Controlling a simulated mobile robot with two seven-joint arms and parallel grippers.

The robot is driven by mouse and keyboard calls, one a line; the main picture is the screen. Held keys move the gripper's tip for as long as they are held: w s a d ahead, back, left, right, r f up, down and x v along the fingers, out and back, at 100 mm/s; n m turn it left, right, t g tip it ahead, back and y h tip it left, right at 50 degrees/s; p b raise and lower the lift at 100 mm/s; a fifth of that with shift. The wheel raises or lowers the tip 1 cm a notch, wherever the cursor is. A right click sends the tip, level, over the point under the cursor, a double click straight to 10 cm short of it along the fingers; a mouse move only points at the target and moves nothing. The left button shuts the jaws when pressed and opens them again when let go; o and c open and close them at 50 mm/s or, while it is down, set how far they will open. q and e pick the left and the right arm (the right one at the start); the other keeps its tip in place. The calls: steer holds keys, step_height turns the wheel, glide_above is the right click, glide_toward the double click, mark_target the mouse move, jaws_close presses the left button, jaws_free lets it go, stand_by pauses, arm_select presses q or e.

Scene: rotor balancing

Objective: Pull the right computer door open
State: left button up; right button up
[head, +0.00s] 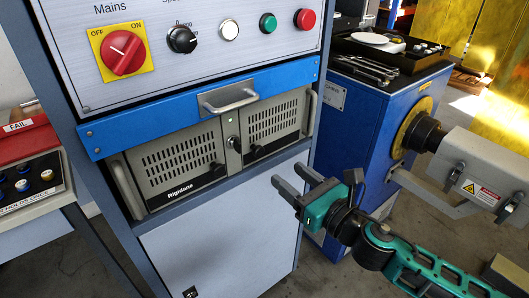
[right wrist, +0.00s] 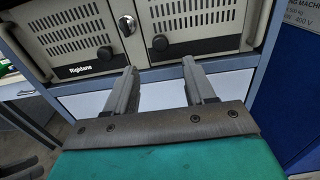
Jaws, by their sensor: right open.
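The right computer door (head: 272,118) is a beige vented panel, shut, in the cabinet under the blue drawer front. It has a black knob (head: 255,152) at its lower left. In the right wrist view the door (right wrist: 203,20) fills the upper right and its knob (right wrist: 160,45) shows ahead of the gap between my fingers. My right gripper (head: 292,177) is open and empty, in front of the white lower panel, below and apart from the knob. A lock (head: 233,142) sits between the two doors.
The left computer door (head: 180,165), marked Rigidane, is also shut. The blue drawer front (head: 180,110) with a metal handle (head: 230,101) juts out above the doors. A blue machine (head: 355,140) stands right of the cabinet. A red FAIL bin (head: 25,140) is at left.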

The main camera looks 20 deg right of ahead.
mark_target(260, 152)
steer(key=x, duration=0.9)
steer(key=shift+w+p, duration=0.2)
steer(key=shift+p, duration=0.1)
jaws_close()
stand_by(0.3)
